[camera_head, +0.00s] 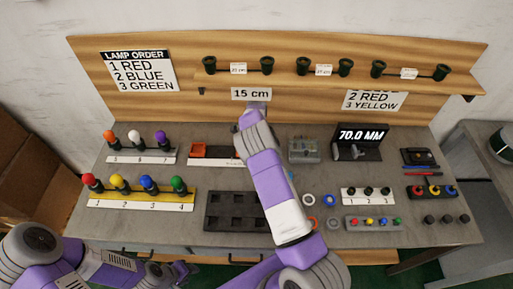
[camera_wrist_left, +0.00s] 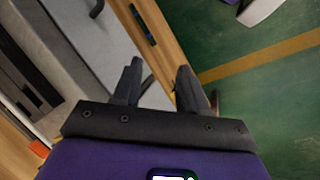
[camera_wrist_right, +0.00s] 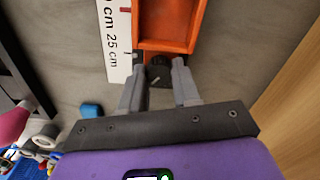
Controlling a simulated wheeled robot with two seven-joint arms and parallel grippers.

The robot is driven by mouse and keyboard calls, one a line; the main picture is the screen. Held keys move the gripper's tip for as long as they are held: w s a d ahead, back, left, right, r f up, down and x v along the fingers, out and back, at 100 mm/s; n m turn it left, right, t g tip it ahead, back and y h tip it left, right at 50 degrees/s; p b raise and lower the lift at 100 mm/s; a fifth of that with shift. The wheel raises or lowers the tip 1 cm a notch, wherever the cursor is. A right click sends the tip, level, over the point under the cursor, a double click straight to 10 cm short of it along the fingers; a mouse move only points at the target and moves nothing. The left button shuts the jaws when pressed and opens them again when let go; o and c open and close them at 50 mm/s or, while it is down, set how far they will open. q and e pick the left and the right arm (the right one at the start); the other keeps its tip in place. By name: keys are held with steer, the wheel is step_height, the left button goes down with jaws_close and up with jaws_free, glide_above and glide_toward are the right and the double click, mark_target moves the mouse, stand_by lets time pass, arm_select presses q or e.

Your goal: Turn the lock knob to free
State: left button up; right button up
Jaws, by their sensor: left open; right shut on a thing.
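The lock knob (camera_wrist_right: 159,76) is a small dark round knob with a pale mark, just below an orange tray-like block (camera_wrist_right: 166,46) in the right wrist view. My right gripper (camera_wrist_right: 158,67) is shut on the knob, one finger on each side. Which setting the knob's mark stands at cannot be read. In the head view the orange block (camera_head: 198,150) shows left of my right arm, which hides the knob and right gripper. My left gripper (camera_head: 168,272) is open and empty near the table's front edge; its spread fingers show in the left wrist view (camera_wrist_left: 160,72).
A white ruler strip (camera_wrist_right: 116,42) with centimetre marks lies beside the orange block. A dark tray with recesses (camera_head: 212,222), a numbered yellow rack (camera_head: 140,203) and a gauge reading 70.0 MM (camera_head: 360,134) stand around my right arm. A blue piece (camera_wrist_right: 91,110) lies near the right gripper.

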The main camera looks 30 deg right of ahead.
steer(key=shift+n, duration=0.4)
steer(key=o, duration=1.1)
steer(key=shift+c, duration=0.2)
